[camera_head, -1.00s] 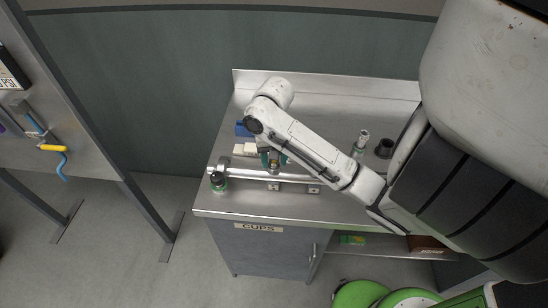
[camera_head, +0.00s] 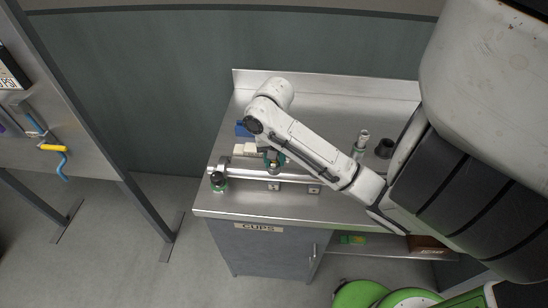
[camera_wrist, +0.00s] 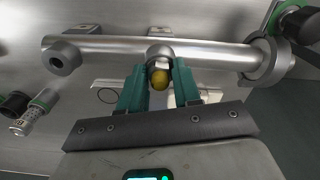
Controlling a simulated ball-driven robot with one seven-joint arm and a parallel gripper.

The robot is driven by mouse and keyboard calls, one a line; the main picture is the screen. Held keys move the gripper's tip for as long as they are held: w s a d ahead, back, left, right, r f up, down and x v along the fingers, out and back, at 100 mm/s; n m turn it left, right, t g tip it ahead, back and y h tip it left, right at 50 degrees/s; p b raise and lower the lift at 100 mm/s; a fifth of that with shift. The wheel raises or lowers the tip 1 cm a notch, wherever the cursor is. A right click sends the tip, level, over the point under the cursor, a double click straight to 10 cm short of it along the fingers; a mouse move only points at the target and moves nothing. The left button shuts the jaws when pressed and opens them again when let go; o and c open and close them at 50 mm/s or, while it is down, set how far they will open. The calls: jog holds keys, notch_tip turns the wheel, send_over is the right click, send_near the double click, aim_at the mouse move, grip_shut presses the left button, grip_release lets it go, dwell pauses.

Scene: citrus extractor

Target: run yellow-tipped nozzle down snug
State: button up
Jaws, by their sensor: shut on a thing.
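The yellow-tipped nozzle (camera_wrist: 160,77) shows in the wrist view as a round yellow end between my gripper's two teal fingers. Behind it is a round metal boss (camera_wrist: 160,52) on a horizontal metal pipe (camera_wrist: 112,48). My gripper (camera_wrist: 160,88) is shut on the nozzle, with one finger on each side. The nozzle lines up with the boss; its seat is hidden, so I cannot tell how snug it is. In the head view my gripper (camera_head: 273,165) is at the pipe (camera_head: 246,173), low over the steel counter, and the nozzle is not clear there.
A silver cylinder (camera_head: 361,143) and a black cup (camera_head: 384,148) stand to the right. The counter front (camera_head: 300,205) is clear.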

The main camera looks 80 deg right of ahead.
jog(key=shift+m, duration=0.8)
jog(key=shift+m, duration=0.9)
jog(key=shift+m, duration=0.9)
